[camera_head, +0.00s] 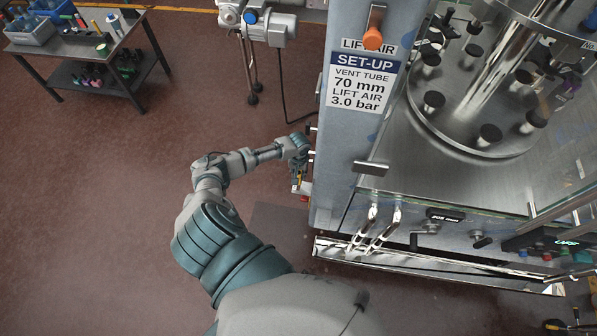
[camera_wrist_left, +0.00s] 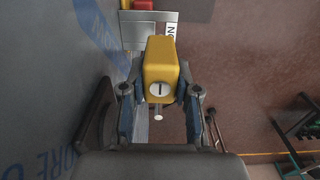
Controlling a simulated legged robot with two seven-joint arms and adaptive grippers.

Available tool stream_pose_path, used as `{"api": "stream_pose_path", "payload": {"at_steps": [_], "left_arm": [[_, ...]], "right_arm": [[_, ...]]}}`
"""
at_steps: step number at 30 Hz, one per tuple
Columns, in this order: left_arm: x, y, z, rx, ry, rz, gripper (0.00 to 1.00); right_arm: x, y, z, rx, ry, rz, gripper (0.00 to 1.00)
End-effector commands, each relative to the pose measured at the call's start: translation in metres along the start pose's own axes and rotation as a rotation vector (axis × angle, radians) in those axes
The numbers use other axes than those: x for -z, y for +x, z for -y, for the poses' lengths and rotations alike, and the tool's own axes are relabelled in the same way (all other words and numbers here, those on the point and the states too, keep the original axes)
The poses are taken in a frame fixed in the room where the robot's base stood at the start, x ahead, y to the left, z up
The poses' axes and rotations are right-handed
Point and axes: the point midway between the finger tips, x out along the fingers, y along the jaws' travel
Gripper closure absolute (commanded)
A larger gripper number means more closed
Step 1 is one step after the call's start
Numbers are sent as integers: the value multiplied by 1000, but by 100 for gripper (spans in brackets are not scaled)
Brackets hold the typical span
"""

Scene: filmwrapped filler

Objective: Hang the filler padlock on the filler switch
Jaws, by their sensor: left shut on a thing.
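The yellow padlock (camera_wrist_left: 161,72) is between the fingers of my left gripper (camera_wrist_left: 160,92) in the left wrist view, its keyhole face toward the camera. My gripper is shut on its sides. The shackle is hidden. Just beyond it is the switch (camera_wrist_left: 150,28), a grey plate with red and yellow parts at the top edge. In the head view my left gripper (camera_head: 298,180) is small beside the left side of the filler, with a bit of yellow at its tip and a red part (camera_head: 304,198) just below. I cannot tell whether padlock and switch touch. My right gripper is not in view.
The filler (camera_head: 340,150) stands right of my left arm, with its steel deck (camera_head: 385,185) and a set-up sign (camera_head: 360,82). A dark cart (camera_head: 60,46) with bottles and bins stands at the upper left. The red floor between is clear.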

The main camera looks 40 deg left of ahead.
Motion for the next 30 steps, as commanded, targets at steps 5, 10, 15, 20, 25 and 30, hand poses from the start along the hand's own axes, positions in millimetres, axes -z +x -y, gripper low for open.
{"api": "stream_pose_path", "payload": {"at_steps": [5,10,15,20,25,30], "left_arm": [[0,14,0,-1,0,0,100],[0,25,0,-1,1,0,100],[0,36,0,-1,0,0,100],[1,46,0,-2,0,0,100],[1,54,0,-2,0,-1,100],[1,58,0,-2,1,-1,100]], "right_arm": [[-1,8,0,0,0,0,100],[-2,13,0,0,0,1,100],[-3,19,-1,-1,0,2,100],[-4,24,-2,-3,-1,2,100],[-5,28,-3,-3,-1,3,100],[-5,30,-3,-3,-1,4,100]]}}
